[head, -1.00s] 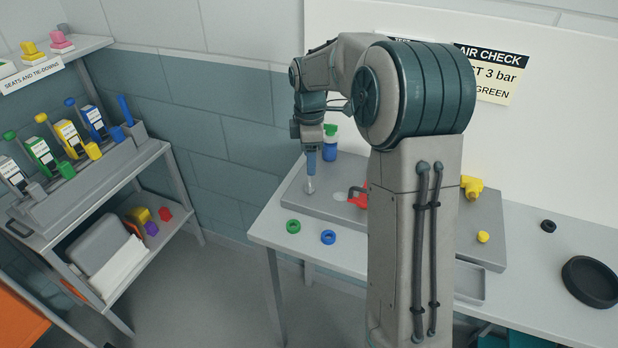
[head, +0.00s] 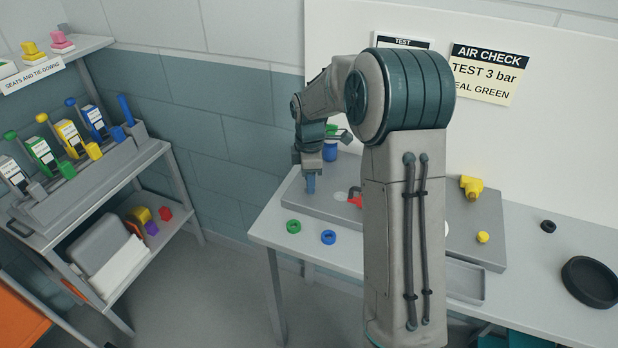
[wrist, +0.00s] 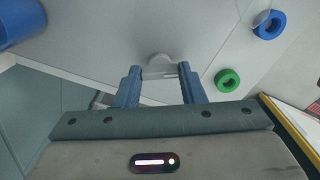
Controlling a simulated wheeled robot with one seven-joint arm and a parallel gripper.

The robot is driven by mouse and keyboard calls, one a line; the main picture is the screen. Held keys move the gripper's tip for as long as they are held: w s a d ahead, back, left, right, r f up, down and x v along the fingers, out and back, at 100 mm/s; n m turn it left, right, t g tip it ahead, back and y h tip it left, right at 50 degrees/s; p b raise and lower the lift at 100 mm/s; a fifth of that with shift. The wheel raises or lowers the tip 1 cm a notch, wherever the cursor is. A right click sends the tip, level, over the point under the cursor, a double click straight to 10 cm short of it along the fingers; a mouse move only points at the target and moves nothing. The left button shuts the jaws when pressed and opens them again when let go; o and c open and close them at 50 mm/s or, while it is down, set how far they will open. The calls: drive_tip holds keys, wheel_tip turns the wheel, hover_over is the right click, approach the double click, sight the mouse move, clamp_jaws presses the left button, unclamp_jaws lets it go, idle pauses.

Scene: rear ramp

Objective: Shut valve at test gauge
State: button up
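My gripper (head: 310,186) points down at the left part of the grey plate (head: 325,212) on the bench. In the wrist view its two blue fingers (wrist: 160,72) are apart, on either side of a small pale grey knob (wrist: 160,60). I cannot tell whether they touch it. In the head view the gripper hides the knob. A red lever (head: 354,201) on the plate is partly behind my arm. A blue cylinder (head: 330,152) with a green top stands behind the gripper. No gauge dial is clearly visible.
A green ring (head: 293,226) and a blue ring (head: 328,237) lie in front of the plate. A yellow fitting (head: 471,187) and a yellow knob (head: 482,237) are right of my arm. A black dish (head: 590,282) is far right. A shelf rack stands left.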

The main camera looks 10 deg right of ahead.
idle(0.3)
drive_tip(key=m, duration=0.6)
drive_tip(key=shift+w+m+b, duration=0.1)
drive_tip(key=shift+m+b, duration=0.2)
drive_tip(key=m, duration=0.7)
drive_tip(key=shift+r, duration=0.1)
drive_tip(key=m, duration=0.4)
drive_tip(key=shift+m, duration=0.4)
drive_tip(key=m, duration=0.5)
drive_tip(key=shift+r, duration=0.1)
drive_tip(key=o, duration=1)
wheel_tip(320, 180, up, 14)
drive_tip(key=shift+f, duration=0.2)
